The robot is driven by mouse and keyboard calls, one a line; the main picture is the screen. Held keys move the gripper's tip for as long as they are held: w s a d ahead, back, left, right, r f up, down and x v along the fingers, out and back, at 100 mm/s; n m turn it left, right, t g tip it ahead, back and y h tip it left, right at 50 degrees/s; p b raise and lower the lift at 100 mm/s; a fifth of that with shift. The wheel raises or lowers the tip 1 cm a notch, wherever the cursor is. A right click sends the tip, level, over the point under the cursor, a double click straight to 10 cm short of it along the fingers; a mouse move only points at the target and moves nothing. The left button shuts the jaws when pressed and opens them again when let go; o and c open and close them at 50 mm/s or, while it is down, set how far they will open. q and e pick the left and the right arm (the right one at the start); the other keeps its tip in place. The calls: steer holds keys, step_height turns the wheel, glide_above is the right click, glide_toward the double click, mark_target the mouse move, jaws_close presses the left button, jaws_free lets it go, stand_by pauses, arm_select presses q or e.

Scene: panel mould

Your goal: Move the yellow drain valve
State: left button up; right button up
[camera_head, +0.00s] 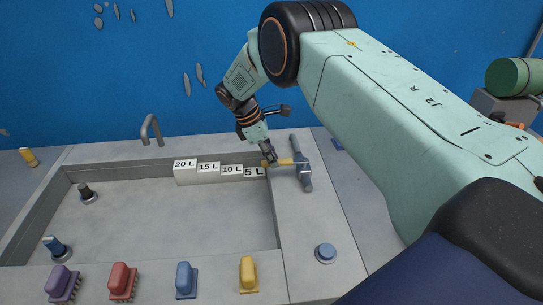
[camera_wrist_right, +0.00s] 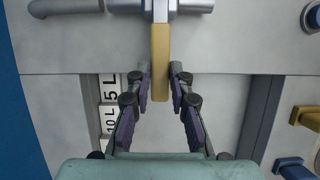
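The yellow drain valve (camera_head: 286,162) is a flat yellow lever on a grey pipe fitting (camera_head: 301,163) at the right end of the basin. In the right wrist view the lever (camera_wrist_right: 160,60) points down the picture, its free end between the fingers. My right gripper (camera_head: 270,158) is at that free end. My left gripper is not in view.
The grey basin (camera_head: 230,215) has a stepped block marked 20 L to 5 L (camera_head: 187,174) at its back wall. A tap (camera_head: 150,130) stands behind. Several coloured brushes (camera_head: 248,275) line the front edge. A blue button (camera_head: 325,253) sits on the right ledge.

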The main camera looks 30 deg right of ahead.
steer(key=o, duration=0.5)
steer(key=shift+f, duration=0.1)
steer(key=shift+c, duration=0.2)
